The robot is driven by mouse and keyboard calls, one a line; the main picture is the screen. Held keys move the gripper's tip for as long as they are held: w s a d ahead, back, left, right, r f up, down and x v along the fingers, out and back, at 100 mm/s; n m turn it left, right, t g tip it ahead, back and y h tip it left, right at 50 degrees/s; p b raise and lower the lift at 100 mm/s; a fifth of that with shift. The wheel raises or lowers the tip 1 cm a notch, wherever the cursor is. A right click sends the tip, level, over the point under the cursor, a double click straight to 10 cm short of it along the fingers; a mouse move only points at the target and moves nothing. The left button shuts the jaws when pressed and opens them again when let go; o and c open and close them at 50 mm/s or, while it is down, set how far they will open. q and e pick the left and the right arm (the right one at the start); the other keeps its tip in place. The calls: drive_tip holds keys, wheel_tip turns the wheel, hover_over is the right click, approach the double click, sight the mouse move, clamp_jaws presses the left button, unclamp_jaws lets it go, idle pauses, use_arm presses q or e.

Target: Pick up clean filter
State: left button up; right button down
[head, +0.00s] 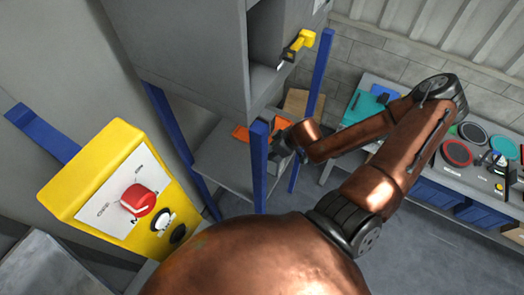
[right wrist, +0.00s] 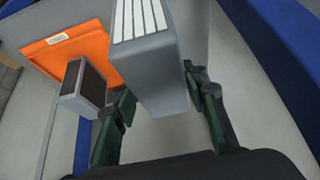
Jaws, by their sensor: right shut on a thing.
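The clean filter (right wrist: 162,78), a grey block with white pleats on its face, is between the two green-padded fingers of my right gripper (right wrist: 159,92) in the right wrist view. The gripper is shut on it. I cannot tell if the filter touches the shelf. A second filter (right wrist: 88,88) with a dark face is to the left, at the edge of an orange mat (right wrist: 70,46). In the head view my right gripper (head: 283,146) is at the shelf, partly hidden by the blue post, and the filter is hard to make out. My left gripper is not in view.
Blue posts (head: 260,165) frame the grey shelf (head: 225,165) closely. A grey cabinet with a yellow tool (head: 298,43) is above. A yellow control box (head: 110,190) with a red knob is at left. A workbench (head: 480,178) with several items is at right.

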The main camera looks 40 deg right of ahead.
drive_tip(key=shift+s+d+r+p, duration=0.15)
drive_tip(key=shift+s+p, duration=0.05)
drive_tip(key=shift+s, duration=0.15)
drive_tip(key=shift+s+d+r+p, duration=0.15)
drive_tip(key=shift+s, duration=0.2)
drive_tip(key=shift+s+a, duration=0.15)
drive_tip(key=shift+s, duration=0.15)
drive_tip(key=shift+s+r, duration=0.1)
drive_tip(key=shift+s, duration=0.2)
drive_tip(key=shift+s+d+r, duration=0.35)
drive_tip(key=shift+s+d, duration=0.15)
drive_tip(key=shift+s+d+r, duration=0.25)
drive_tip(key=shift+s+r, duration=0.05)
drive_tip(key=shift+s, duration=0.2)
drive_tip(key=shift+s+d+r, duration=0.2)
drive_tip(key=shift+s+r, duration=0.05)
drive_tip(key=shift+s, duration=0.25)
drive_tip(key=shift+a, duration=0.1)
